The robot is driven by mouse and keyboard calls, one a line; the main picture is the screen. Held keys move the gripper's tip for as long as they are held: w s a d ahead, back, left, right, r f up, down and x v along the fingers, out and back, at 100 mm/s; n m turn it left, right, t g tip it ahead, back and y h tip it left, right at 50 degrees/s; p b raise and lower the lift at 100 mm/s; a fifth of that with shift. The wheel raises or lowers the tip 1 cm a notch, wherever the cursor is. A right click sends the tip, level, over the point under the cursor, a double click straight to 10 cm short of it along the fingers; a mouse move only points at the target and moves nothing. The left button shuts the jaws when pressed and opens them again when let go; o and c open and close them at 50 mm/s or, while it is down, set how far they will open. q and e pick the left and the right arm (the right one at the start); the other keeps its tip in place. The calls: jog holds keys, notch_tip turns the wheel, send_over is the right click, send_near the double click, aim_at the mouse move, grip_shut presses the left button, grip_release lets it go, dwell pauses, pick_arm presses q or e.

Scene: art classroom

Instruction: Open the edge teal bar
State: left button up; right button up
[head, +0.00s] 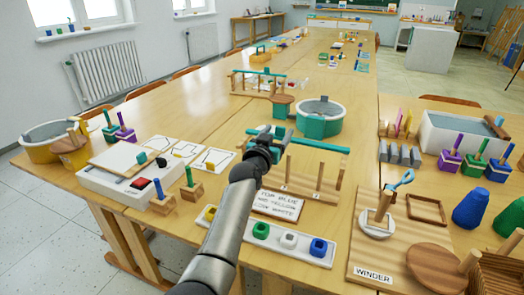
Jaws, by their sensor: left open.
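A teal bar (318,145) lies level across the top of a wooden rack with upright pegs (322,178), in the middle of the table. Its left end is partly hidden by my left gripper. My left gripper (268,136) is open at that left end; I cannot tell if it touches the bar. Another teal bar (262,74) spans a second wooden rack (240,86) farther back. My right gripper is out of view.
A card with writing (279,206) and a white tray of coloured cups (262,254) lie in front of the rack. A teal-and-white round tub (318,118) stands behind.

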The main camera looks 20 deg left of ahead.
pick_arm(q)
jog(key=s+p, duration=0.4)
jog(key=s, duration=0.8)
jog(key=shift+s+a+p, duration=0.2)
jog(key=shift+s+p, duration=0.2)
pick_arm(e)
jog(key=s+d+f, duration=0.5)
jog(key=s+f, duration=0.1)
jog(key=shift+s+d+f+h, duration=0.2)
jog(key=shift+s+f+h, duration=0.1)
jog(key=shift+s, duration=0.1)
